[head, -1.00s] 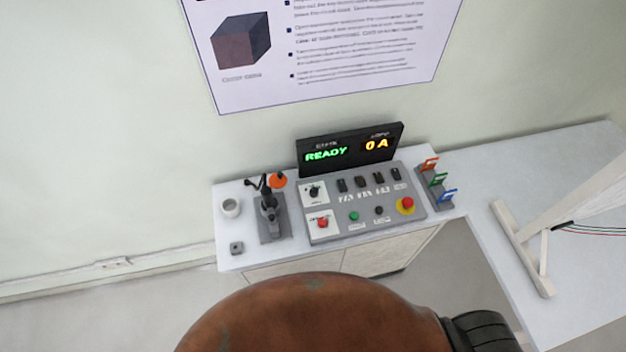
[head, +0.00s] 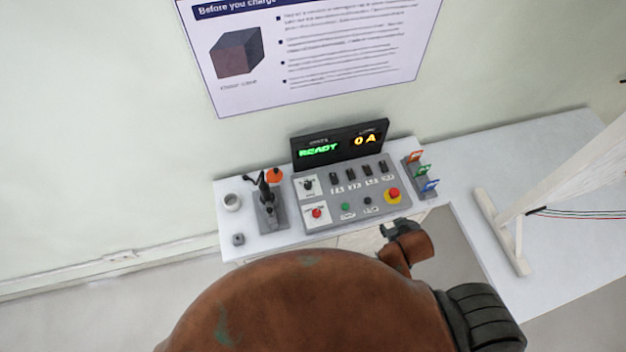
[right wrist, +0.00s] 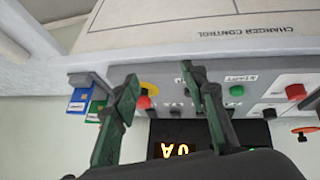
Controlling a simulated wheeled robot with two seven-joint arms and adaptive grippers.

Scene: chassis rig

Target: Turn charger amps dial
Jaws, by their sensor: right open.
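The charger control panel (head: 330,208) is a grey sloped box on the white counter. A black knob (head: 308,186) sits on a white plate at its upper left; its label is too small to read. It shows in the right wrist view as a dark knob (right wrist: 269,113) at the right. The display (head: 341,146) behind reads READY and 0 A. My right gripper (head: 388,227) is open and empty, in front of the panel's right front corner, well right of the knob. Its spread fingers (right wrist: 161,78) show in the right wrist view. My left gripper is out of view.
The panel also has a red knob or button (head: 317,213), a green button (head: 345,207), several switches and a red stop button (head: 393,194) on yellow. A joystick-like unit (head: 268,207) and white cup (head: 231,202) stand left, a rack of coloured tags (head: 421,172) right.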

